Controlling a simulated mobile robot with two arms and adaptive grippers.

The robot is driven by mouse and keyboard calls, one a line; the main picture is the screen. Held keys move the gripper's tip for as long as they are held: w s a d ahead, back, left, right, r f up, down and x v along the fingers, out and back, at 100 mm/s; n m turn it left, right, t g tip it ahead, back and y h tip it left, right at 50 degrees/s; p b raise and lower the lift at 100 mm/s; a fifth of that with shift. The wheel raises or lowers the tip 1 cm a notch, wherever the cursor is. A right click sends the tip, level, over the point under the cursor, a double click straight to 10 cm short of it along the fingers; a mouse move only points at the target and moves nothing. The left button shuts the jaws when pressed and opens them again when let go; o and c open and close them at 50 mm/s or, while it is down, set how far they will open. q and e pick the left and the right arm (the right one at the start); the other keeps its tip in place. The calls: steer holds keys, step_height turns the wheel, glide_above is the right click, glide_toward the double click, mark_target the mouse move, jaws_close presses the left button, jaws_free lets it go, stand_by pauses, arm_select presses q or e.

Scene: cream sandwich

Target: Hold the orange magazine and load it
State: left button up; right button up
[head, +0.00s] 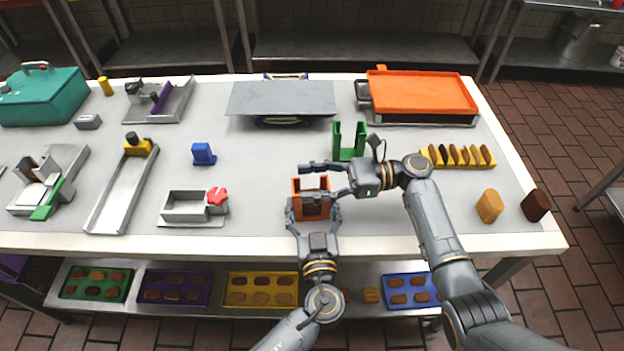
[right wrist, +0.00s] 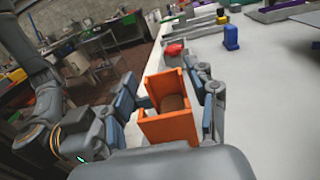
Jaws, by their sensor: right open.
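The orange magazine (head: 298,186) is an open-topped box near the table's front edge. My left gripper (head: 313,207) has a finger on each side of it and looks shut on it. My right gripper (head: 325,180) is open at the magazine's upper right, one finger reaching behind it and one near its right side. In the right wrist view the magazine (right wrist: 170,128) stands in front of my right gripper (right wrist: 168,98), with a brown piece (right wrist: 172,103) visible inside. I cannot tell whether the magazine touches the table.
A green holder (head: 348,152) stands just behind my right gripper. A yellow rack (head: 488,154) of brown pieces, a tan piece (head: 489,206) and a dark brown piece (head: 535,204) are at right. A grey box fixture with a red knob (head: 217,196) is at left.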

steer(key=shift+d, duration=0.15)
steer(key=w+d, duration=0.1)
steer(key=d, duration=1)
steer(key=shift+d, duration=0.35)
steer(key=shift+w, duration=0.1)
arm_select(q)
steer(key=o, duration=1.3)
